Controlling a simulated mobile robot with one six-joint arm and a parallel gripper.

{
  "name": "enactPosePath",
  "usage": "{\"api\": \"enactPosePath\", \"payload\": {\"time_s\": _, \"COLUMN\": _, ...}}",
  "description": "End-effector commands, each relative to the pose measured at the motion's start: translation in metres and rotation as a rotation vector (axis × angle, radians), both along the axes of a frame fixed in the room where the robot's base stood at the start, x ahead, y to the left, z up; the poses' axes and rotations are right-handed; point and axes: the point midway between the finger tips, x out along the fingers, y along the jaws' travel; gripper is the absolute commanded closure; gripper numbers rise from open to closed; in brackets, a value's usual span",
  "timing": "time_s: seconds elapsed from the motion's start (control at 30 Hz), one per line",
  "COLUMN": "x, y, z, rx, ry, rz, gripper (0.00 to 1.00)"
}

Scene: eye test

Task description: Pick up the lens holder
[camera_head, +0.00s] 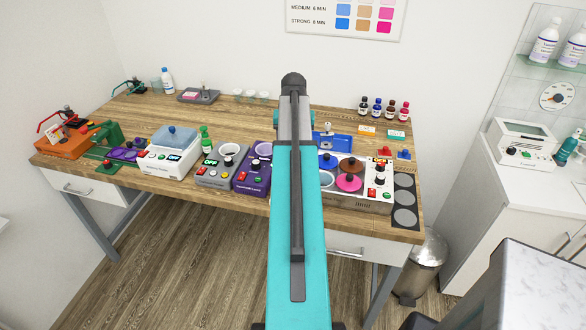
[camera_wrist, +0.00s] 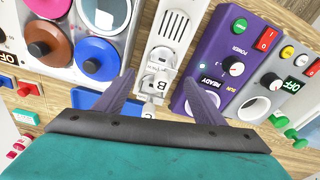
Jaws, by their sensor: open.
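My gripper (camera_wrist: 160,77) is open in the wrist view, with its two dark purple-grey fingers apart. A small pale grey, clip-like piece (camera_wrist: 154,86) lies between the fingertips; it may be the lens holder, but I cannot tell for sure. It sits at the end of a white slotted device (camera_wrist: 172,28) marked with a letter B. No grip on it shows. In the head view my turquoise arm covers this spot, and neither the gripper nor the piece shows there.

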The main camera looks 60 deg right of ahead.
Motion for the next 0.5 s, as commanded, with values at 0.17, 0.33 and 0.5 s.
{"api": "enactPosePath", "payload": {"time_s": 0.17, "x": 0.000, "y": 0.000, "z": -0.002, "rx": 0.001, "ry": 0.000, "rz": 0.000, "gripper": 0.36}}
{"api": "enactPosePath", "payload": {"time_s": 0.33, "x": 0.000, "y": -0.001, "z": -0.011, "rx": 0.002, "ry": 0.001, "rz": -0.001, "gripper": 0.36}}
{"api": "enactPosePath", "payload": {"time_s": 0.5, "x": 0.001, "y": -0.003, "z": -0.023, "rx": 0.002, "ry": 0.001, "rz": -0.001, "gripper": 0.36}}
